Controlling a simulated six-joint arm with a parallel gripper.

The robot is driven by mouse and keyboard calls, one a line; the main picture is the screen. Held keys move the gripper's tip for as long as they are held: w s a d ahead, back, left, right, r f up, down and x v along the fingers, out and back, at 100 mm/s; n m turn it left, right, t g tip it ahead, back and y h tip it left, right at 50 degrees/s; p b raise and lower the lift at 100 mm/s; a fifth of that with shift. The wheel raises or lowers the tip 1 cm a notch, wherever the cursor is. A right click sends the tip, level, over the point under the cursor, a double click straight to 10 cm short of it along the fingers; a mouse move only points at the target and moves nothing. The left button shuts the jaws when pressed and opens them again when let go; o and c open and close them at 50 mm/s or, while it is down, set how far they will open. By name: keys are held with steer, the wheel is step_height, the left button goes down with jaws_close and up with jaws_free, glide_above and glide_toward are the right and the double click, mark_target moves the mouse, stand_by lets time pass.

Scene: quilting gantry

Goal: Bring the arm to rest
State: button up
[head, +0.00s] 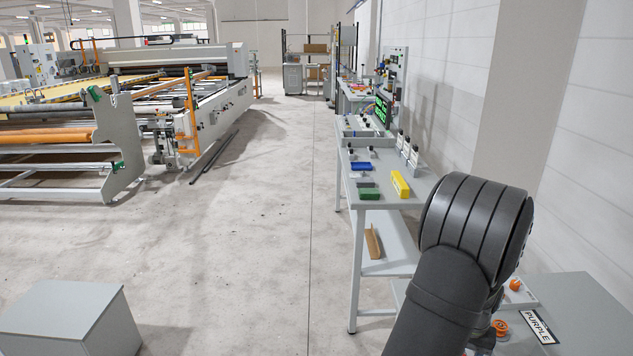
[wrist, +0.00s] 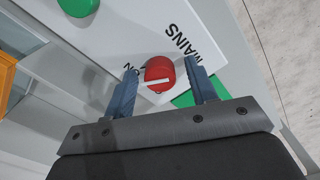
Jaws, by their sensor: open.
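In the wrist view, my gripper (wrist: 160,72) is open, with its two blue-grey fingers on either side of a round red knob (wrist: 158,74). A narrow gap shows between the knob and each finger; I cannot tell the gap in depth. The knob has a white bar across it and sits on a white panel (wrist: 130,35) lettered "MAINS" and, partly hidden, "ON". In the head view, my dark arm (head: 470,240) reaches over the right side, and my gripper is hidden there.
A grey workbench (head: 400,200) runs along the right wall, with a yellow block (head: 400,184) and a green block (head: 369,194). A grey box (head: 70,318) stands lower left. The middle floor is clear.

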steer(key=n, duration=0.5)
steer(key=shift+r+n, duration=0.3)
steer(key=shift+r, duration=0.75)
steer(key=shift+o, duration=0.2)
steer(key=o, duration=1)
steer(key=s+r+m, duration=0.5)
steer(key=r+m, duration=0.3)
steer(key=m, duration=0.1)
steer(key=s+r+m, duration=0.5)
steer(key=r+m, duration=0.4)
step_height(320, 180, down, 10)
steer(key=shift+f, duration=0.2)
steer(key=shift+r, duration=0.1)
